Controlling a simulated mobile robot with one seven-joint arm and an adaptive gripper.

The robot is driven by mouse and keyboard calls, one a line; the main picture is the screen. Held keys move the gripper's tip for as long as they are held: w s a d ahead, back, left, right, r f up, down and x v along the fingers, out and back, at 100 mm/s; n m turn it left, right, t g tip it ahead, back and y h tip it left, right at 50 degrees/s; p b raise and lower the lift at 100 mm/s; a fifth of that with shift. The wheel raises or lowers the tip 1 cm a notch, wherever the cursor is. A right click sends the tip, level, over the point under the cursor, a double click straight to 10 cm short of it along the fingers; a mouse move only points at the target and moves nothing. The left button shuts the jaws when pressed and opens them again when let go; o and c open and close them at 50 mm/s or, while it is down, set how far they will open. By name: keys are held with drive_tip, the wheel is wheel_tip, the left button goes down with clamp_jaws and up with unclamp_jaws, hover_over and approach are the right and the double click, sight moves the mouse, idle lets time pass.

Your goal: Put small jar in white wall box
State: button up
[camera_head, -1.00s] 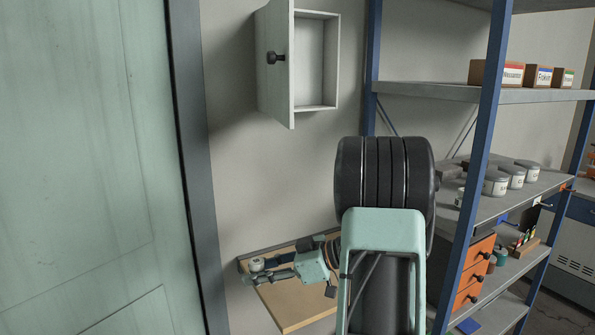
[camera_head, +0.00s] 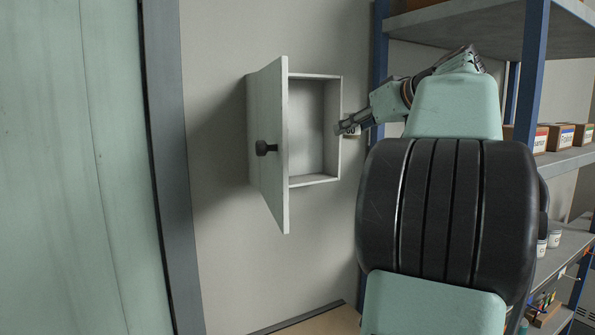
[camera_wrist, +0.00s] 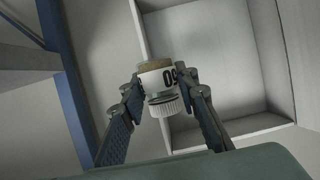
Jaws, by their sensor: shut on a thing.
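The white wall box (camera_head: 334,130) hangs on the wall with its door (camera_head: 268,150) swung open to the left. Its inside looks empty, and it also shows behind the jar in the wrist view (camera_wrist: 144,60). My gripper (camera_head: 345,129) is just right of the box's right side wall in the head view. It is shut on the small jar (camera_wrist: 156,78), a white jar with a black number, a brown end and a ribbed white end. In the head view the jar (camera_head: 352,130) is partly hidden by the fingers. Whether the jar is past the box's front opening I cannot tell.
A blue-framed shelf rack (camera_head: 534,75) stands at the right, with labelled boxes (camera_head: 561,137) on one shelf. A wooden ledge (camera_head: 322,322) is below the wall box. A green door (camera_head: 75,170) fills the left side. The open box door sticks out forward.

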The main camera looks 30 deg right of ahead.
drive_tip(key=shift+s+d+r+h, duration=0.1)
drive_tip(key=shift+r+h, duration=0.05)
drive_tip(key=shift+r, duration=0.45)
drive_tip(key=shift+s+d+r+h, duration=0.1)
drive_tip(key=shift+r+h, duration=0.05)
drive_tip(key=shift+r, duration=0.4)
drive_tip(key=w+a+f, duration=0.4)
drive_tip(key=w+a, duration=0.2)
drive_tip(key=w, duration=0.1)
hover_over(296, 179)
drive_tip(key=s, duration=0.1)
drive_tip(key=f, duration=0.2)
drive_tip(key=f+p, duration=0.1)
drive_tip(key=f, duration=0.1)
drive_tip(key=shift+s+d, duration=0.2)
drive_tip(key=shift+d, duration=0.2)
drive_tip(key=shift+w+a+f, duration=0.25)
drive_tip(key=shift+w+f, duration=0.1)
drive_tip(key=shift+f, duration=0.15)
drive_tip(key=f, duration=0.3)
drive_tip(key=shift+w+a, duration=0.2)
drive_tip(key=shift+w, duration=0.05)
drive_tip(key=shift+f, duration=0.4)
drive_tip(key=shift+f, duration=0.1)
drive_tip(key=o, duration=1.2)
drive_tip(key=shift+c, duration=0.2)
